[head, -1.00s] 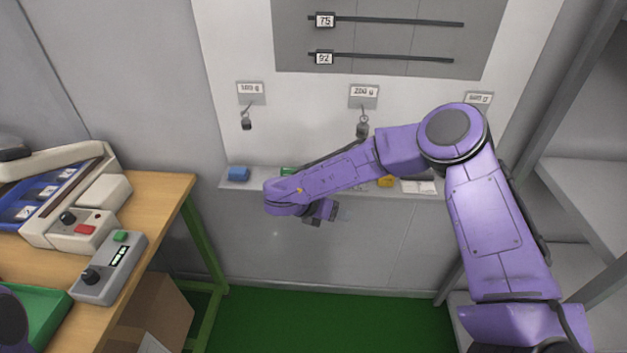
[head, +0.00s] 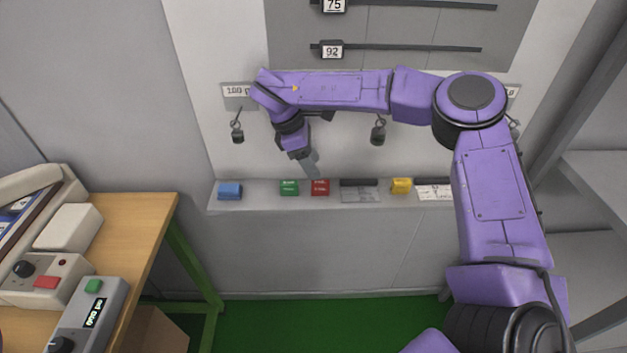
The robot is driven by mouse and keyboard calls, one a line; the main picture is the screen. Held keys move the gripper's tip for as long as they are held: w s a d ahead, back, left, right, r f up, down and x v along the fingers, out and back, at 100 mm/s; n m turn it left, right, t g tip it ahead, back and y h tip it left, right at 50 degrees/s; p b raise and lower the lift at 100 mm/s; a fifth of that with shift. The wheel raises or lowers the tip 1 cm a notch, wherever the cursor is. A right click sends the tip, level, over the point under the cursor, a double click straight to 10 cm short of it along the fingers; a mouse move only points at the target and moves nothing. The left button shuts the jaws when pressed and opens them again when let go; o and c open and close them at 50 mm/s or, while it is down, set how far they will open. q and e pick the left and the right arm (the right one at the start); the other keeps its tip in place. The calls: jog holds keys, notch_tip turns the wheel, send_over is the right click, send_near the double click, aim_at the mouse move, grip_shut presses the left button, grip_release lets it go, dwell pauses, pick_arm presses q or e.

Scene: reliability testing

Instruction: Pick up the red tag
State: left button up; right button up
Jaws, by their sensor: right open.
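The red tag (head: 320,188) lies on the narrow wall shelf, between a green tag (head: 289,188) and a grey item. My right gripper (head: 312,165) hangs just above and slightly left of the red tag, pointing down at the shelf. It is open and nothing shows between its fingers, which look small and partly overlapped from here. The red tag's face is in clear view. I cannot tell the exact gap between the fingertips and the tag. My left gripper is not in view.
The shelf (head: 240,204) also holds a blue tag (head: 229,191), a grey item (head: 359,191), a yellow tag (head: 401,186) and a white card (head: 434,190). Weights (head: 378,132) hang from hooks above. A wooden bench (head: 140,215) with devices stands at left.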

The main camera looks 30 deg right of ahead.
aim_at(320, 182)
jog(key=x, duration=0.2)
jog(key=p+x, duration=0.1)
jog(key=x, duration=0.1)
jog(key=p+x, duration=0.1)
jog(key=x, duration=0.1)
jog(key=shift+s+a+f, duration=0.2)
jog(key=shift+a+f, duration=0.05)
jog(key=shift+a, duration=0.1)
jog(key=shift+d+f, duration=0.15)
jog(key=shift+f, duration=0.3)
grip_shut()
